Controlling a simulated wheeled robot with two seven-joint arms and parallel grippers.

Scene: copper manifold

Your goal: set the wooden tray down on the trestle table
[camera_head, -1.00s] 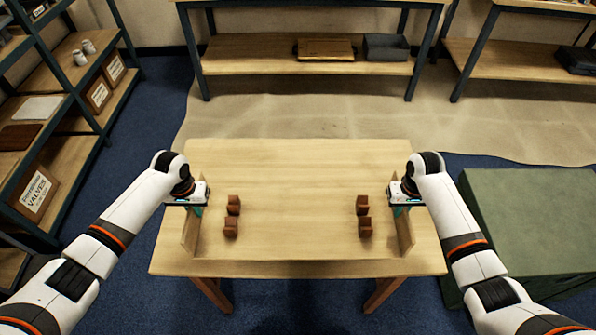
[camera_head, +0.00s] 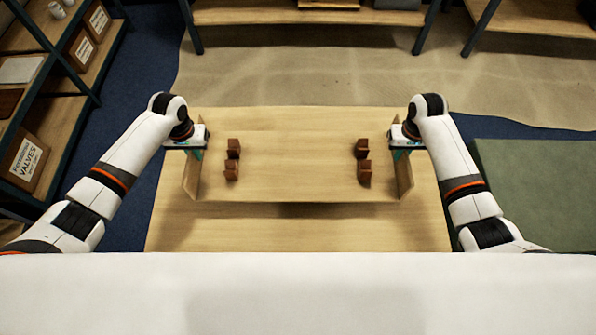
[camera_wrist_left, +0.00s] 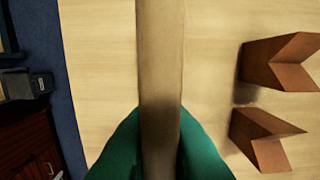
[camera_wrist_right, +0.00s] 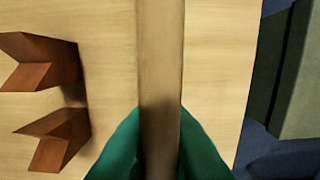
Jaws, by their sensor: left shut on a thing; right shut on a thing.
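The wooden tray (camera_head: 295,165) is a pale board with an upright wall at each end, level over the trestle table (camera_head: 300,232). A dark shadow lies along its front edge; I cannot tell for sure whether its underside touches the table. My left gripper (camera_head: 193,153) is shut on the tray's left wall, which runs between the teal fingers in the left wrist view (camera_wrist_left: 160,70). My right gripper (camera_head: 403,153) is shut on the right wall, also seen in the right wrist view (camera_wrist_right: 160,70). The tray's far edge is hard to tell from the tabletop.
Brown notched blocks stand in pairs on the tray, left (camera_head: 232,160) and right (camera_head: 363,161). A shelf rack with boxes (camera_head: 25,160) stands at left. A green block-like box (camera_head: 535,190) is at right. Benches (camera_head: 300,16) stand behind. My white body hides the table's front edge.

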